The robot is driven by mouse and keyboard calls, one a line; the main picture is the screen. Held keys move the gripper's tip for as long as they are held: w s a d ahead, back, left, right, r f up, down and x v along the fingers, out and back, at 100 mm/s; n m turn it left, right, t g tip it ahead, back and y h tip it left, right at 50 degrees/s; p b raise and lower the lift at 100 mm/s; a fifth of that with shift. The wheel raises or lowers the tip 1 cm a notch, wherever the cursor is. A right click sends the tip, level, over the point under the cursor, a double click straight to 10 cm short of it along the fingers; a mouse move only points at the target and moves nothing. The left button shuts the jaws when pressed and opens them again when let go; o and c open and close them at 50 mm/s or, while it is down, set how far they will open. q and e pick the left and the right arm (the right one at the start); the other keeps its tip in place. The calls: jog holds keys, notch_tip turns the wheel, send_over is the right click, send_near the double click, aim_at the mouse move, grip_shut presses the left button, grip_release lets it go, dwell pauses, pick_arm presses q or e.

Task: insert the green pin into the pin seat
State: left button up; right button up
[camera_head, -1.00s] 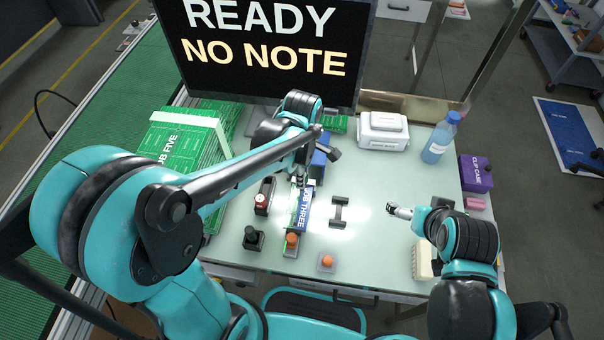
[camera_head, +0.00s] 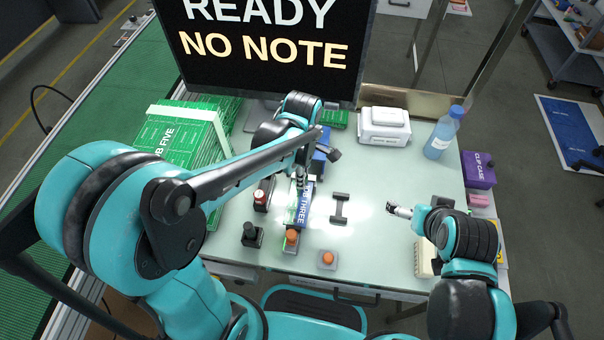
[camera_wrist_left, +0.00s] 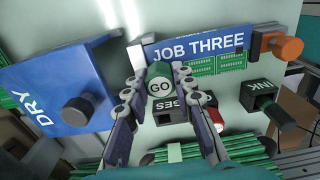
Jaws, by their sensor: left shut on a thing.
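The green pin (camera_wrist_left: 159,83) is a short cylinder with a pale end marked GO. My left gripper (camera_wrist_left: 160,95) is shut on it, one finger on each side. In the head view my left gripper (camera_head: 301,184) is over the upper part of the blue JOB THREE plate (camera_head: 302,212). In the left wrist view the pin overlaps the lower left edge of this plate (camera_wrist_left: 198,47). I cannot tell the gap beneath the pin. I cannot pick out the pin seat for certain. My right gripper (camera_head: 399,211) is at the right, away from these things, with its fingers too small to read.
A blue DRY box (camera_wrist_left: 60,85), an orange knob (camera_wrist_left: 289,48), a black INK block (camera_wrist_left: 265,100) and a dark box with a red part (camera_wrist_left: 213,127) crowd around the gripper. A black dumbbell-shaped piece (camera_head: 340,208) stands right of the plate.

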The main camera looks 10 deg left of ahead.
pick_arm(q)
jog(key=shift+f+b, duration=0.6)
jog(key=shift+f, duration=0.2)
jog(key=o, duration=1.1)
jog(key=shift+r, duration=0.1)
notch_tip(320, 180, up, 12)
jog(key=shift+f, duration=0.1)
jog(key=shift+a, duration=0.1)
jog(key=s+a+f+m+t, duration=0.1)
jog(key=s+a+m+t, duration=0.1)
jog(key=m, duration=0.4)
jog(key=s+a+f+m+t, duration=0.1)
jog(key=s+a+m+t, duration=0.1)
jog(key=m, duration=0.4)
jog(key=s+a+f+m+t, duration=0.1)
jog(key=s+a+m+t, duration=0.1)
jog(key=m, duration=0.4)
jog(key=shift+s+a+t, duration=0.2)
jog(key=shift+s+t, duration=0.05)
jog(key=shift+s, duration=0.35)
jog(key=shift+s+a+t, duration=0.2)
jog(key=shift+s+t, duration=0.05)
jog(key=shift+s, duration=0.3)
